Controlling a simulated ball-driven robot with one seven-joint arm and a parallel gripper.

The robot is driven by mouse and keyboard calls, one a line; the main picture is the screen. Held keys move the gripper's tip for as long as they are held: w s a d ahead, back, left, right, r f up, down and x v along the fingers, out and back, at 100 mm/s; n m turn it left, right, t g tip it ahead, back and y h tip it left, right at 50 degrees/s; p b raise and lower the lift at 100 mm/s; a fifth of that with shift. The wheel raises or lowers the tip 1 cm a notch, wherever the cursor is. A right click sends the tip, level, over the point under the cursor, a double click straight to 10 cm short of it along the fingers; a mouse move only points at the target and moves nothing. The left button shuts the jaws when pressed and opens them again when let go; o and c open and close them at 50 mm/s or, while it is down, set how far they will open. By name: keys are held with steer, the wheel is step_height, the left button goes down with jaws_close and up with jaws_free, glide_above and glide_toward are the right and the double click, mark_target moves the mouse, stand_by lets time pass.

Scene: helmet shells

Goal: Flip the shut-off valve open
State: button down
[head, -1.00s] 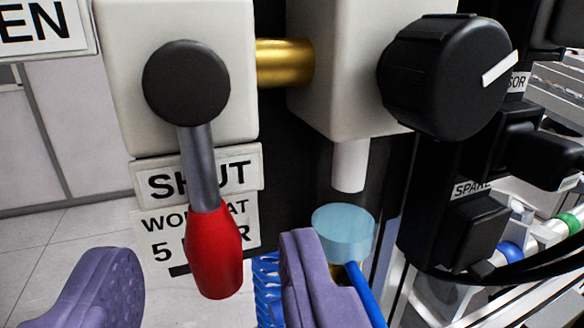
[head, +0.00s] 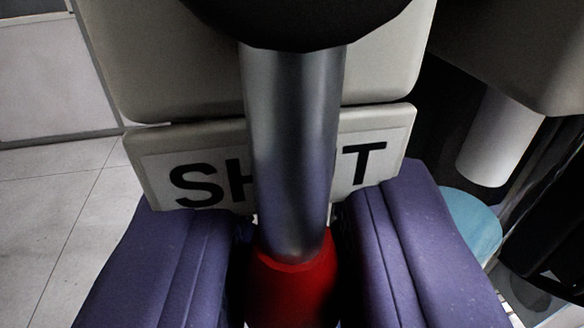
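The shut-off valve lever hangs straight down, with a grey metal stem (head: 293,150) below a black round hub (head: 300,18) and a red grip (head: 292,285) at its lower end. The lever lies in front of a white plate (head: 195,180) that reads SHUT. The two purple fingers of my gripper (head: 292,265) stand left and right of the red grip and close in on it, filling nearly all the room at its sides. The lower end of the red grip is out of frame. The OPEN sign is out of view.
A pale valve body (head: 165,60) is behind the lever. At right are a white pipe stub (head: 500,135) and a blue-green disc (head: 470,222), close to my right finger. Tiled floor (head: 60,220) shows free at left.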

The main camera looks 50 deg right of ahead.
steer(key=shift+b, duration=0.3)
steer(key=w+a+r+m+y+b, duration=0.3)
steer(key=a+r+m+b, duration=0.1)
steer(key=m+b, duration=0.8)
steer(key=shift+w+a+r+m+t+y+b, duration=0.15)
steer(key=shift+w+r+m+t+y+b, duration=0.25)
steer(key=shift+m, duration=1.5)
steer(key=shift+s+r, duration=0.1)
steer(key=shift+r, duration=0.05)
steer(key=c, duration=1)
jaws_free()
